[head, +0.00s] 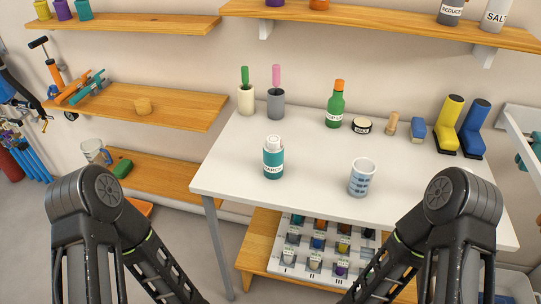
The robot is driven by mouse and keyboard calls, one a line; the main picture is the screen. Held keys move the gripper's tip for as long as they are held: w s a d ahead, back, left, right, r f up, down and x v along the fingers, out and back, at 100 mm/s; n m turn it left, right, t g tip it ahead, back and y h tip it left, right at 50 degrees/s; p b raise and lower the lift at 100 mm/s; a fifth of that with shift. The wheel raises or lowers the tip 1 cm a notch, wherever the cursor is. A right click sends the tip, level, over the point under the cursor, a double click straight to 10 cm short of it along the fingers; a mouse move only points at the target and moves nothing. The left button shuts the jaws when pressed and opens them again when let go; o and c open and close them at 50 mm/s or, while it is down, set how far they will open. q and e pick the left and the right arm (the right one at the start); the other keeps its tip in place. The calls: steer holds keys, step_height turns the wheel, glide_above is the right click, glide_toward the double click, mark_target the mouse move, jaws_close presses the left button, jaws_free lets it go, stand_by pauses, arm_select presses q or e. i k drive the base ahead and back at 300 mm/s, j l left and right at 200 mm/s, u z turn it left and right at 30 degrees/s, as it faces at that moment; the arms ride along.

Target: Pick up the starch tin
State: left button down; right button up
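The starch tin (273,158) is a teal cylinder with a white top and a white label, part of whose lettering reads like "STARCH". It stands upright on the white table (225,172), left of the middle and toward the front edge. Nothing covers it and no gripper touches it. My two arms show at the bottom left and bottom right, in front of the table. Their forearms run down out of the picture, so both grippers are out of sight.
A patterned cup (361,177) stands right of the tin. Behind are two brush holders (246,99), a green bottle (336,108), a small round tin (361,126), and yellow (450,122) and blue (475,127) boot-shaped things. A tray of small jars (317,262) sits below the table.

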mark_target(273, 161)
steer(key=k+l+z, duration=0.15)
steer(key=k+z, duration=0.2)
steer(key=k+l+z, duration=0.15)
steer(key=z, duration=0.25)
steer(key=k+l+z, duration=0.35)
steer(key=i+j, duration=0.35)
steer(key=i, duration=0.1)
